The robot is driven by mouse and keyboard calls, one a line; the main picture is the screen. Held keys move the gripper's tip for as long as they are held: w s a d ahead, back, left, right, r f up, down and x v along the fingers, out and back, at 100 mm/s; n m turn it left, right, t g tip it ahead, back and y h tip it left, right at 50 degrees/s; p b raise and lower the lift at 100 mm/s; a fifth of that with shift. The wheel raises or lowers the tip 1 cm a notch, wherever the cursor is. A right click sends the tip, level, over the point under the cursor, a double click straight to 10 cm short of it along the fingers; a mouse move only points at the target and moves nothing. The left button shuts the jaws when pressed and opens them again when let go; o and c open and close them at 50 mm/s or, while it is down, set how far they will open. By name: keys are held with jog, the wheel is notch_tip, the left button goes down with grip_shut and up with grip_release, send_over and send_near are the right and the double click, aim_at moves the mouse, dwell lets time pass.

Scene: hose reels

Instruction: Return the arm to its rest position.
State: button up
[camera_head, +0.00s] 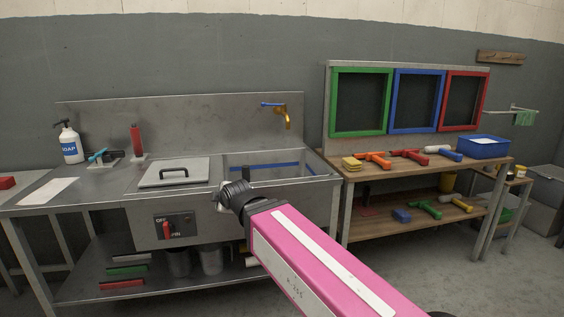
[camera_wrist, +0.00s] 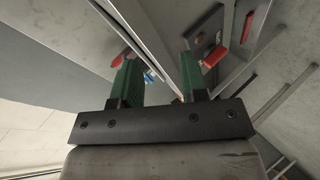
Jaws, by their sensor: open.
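My pink arm reaches from the bottom right of the head view to the front of the steel sink bench (camera_head: 90,200). Its black wrist joint is in front of the basin's left front edge, and my gripper's fingers cannot be made out there. In the wrist view my gripper (camera_wrist: 157,72) shows two green fingers set well apart, with nothing held between them. Steel surfaces and small red and blue items lie beyond the fingers.
The bench carries a soap bottle (camera_head: 70,143), a lidded cover (camera_head: 174,172) and a brass tap (camera_head: 286,115). A red switch (camera_head: 168,230) is on its front. On the right, a wooden table (camera_head: 435,172) holds coloured tools and a blue tray (camera_head: 482,148). Concrete floor shows between and in front.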

jog(key=w+d+f+m+g+h, duration=0.2)
jog(key=d+f+m, duration=0.3)
jog(key=d+f, duration=0.4)
jog(key=w+d+f+m+g+h, duration=0.15)
jog(key=d+f+m, duration=0.25)
jog(key=d+f, duration=0.45)
jog(key=s+d+f+m+g, duration=0.2)
jog(key=d+f+m, duration=0.1)
jog(key=d, duration=0.4)
jog(key=s+d+f+m+g+h, duration=0.1)
jog(key=s+d+f+m+g, duration=0.1)
jog(key=d, duration=0.5)
jog(key=s+d+f+m+g+h, duration=0.1)
jog(key=s+d+f+m+g, duration=0.1)
jog(key=s+d+f+m, duration=0.2)
jog(key=d+f+m, duration=0.2)
jog(key=d+f, duration=0.1)
jog(key=shift+d+g, duration=0.2)
jog(key=shift+g, duration=0.15)
jog(key=shift+a+h, duration=0.1)
jog(key=shift+h, duration=0.15)
